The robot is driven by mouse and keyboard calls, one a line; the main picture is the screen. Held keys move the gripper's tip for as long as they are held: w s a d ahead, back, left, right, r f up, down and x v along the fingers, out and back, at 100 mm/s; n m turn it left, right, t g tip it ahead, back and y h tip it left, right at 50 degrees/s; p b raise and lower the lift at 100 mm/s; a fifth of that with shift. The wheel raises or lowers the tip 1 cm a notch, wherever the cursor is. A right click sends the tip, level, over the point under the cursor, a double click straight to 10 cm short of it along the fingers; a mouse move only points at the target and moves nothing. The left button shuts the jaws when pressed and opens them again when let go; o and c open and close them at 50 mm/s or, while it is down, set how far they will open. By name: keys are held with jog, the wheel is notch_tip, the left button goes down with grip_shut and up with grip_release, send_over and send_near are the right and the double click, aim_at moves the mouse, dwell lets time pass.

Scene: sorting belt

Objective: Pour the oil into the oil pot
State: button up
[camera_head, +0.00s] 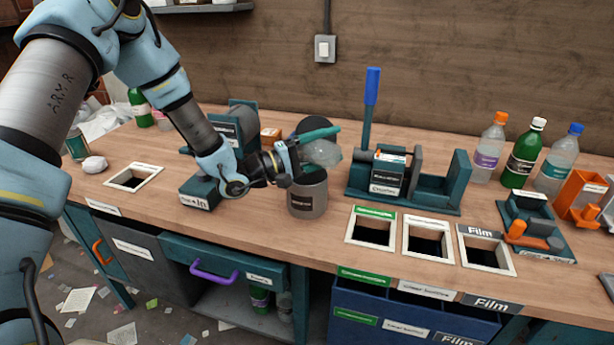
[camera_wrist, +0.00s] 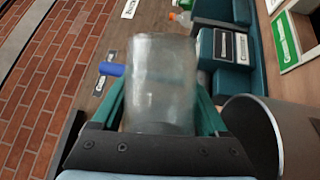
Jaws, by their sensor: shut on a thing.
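My gripper (camera_head: 304,152) is shut on a clear, translucent bottle (camera_head: 324,153). In the wrist view the bottle (camera_wrist: 160,75) sits between my two teal fingers (camera_wrist: 162,110) and looks cloudy. In the head view it lies tipped on its side over the oil pot. The oil pot (camera_head: 307,200) is a grey cylinder with a dark label, standing on the bench just below my gripper. It also shows at the lower right of the wrist view (camera_wrist: 245,115). My gripper hides part of its rim. I cannot make out any oil stream.
A dark round disc (camera_head: 313,125) stands behind my gripper. A teal rack with a blue handle (camera_head: 371,95) is to the right. Labelled square openings (camera_head: 371,229) line the front edge. Several capped bottles (camera_head: 524,153) stand at the far right. Bench between pot and openings is clear.

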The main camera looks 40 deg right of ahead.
jog(key=s+f+m+t+y+b, duration=0.5)
jog(key=s+f+m+t+b, duration=0.1)
jog(key=m+b, duration=0.9)
jog(key=shift+s+d+f+m+b, duration=0.3)
jog(key=shift+s+f+b, duration=0.1)
jog(key=shift+f, duration=0.1)
jog(key=shift+a, duration=0.1)
dwell(0.9)
